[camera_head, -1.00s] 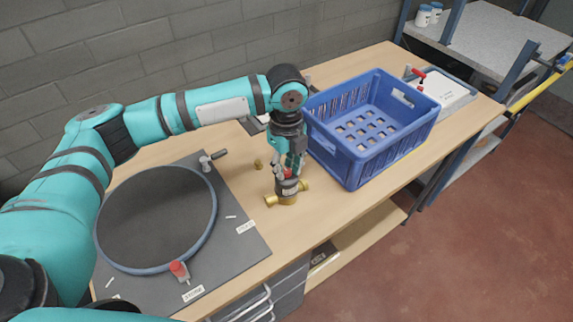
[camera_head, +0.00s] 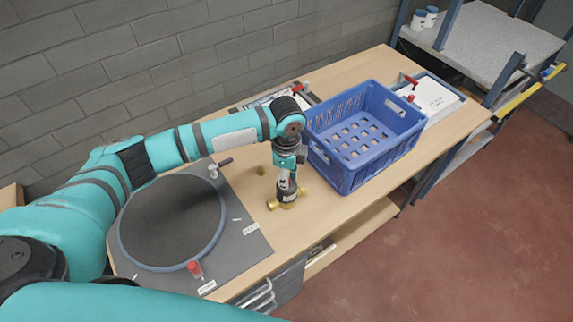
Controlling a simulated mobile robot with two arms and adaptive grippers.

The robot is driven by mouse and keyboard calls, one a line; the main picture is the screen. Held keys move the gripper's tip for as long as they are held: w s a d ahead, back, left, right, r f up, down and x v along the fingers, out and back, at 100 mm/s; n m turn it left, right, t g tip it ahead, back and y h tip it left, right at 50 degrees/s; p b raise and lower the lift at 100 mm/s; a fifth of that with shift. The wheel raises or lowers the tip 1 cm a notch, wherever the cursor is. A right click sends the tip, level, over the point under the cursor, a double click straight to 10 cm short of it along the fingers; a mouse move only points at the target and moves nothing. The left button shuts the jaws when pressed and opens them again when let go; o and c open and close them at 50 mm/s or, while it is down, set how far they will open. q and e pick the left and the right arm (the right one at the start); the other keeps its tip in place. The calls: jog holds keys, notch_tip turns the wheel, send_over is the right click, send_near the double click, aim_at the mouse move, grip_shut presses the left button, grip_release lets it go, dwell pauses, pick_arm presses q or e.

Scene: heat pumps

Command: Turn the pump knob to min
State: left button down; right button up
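The pump (camera_head: 287,197) is a small dark cylinder with a brass body and brass pipe ends, upright on the wooden bench left of the blue crate. My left gripper (camera_head: 287,180) points straight down at the top of the pump, where its fingers cover the knob. The fingers show nearly edge-on, so I cannot tell whether they are shut on the knob. The knob's setting and any min mark are hidden or too small to read. My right gripper is not in view.
A blue crate (camera_head: 345,181) stands close right of the pump. The bench (camera_head: 310,232) is clear in front of the pump.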

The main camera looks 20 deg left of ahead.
pick_arm(q)
jog(key=n+p, duration=0.3)
jog(key=shift+r, duration=0.25)
jog(key=shift+f+n+p, duration=0.2)
jog(key=shift+n+p, duration=0.9)
jog(key=c, duration=1.2)
grip_release()
jog(key=shift+o, duration=0.5)
notch_tip(320, 180, up, 12)
jog(key=shift+f, duration=0.1)
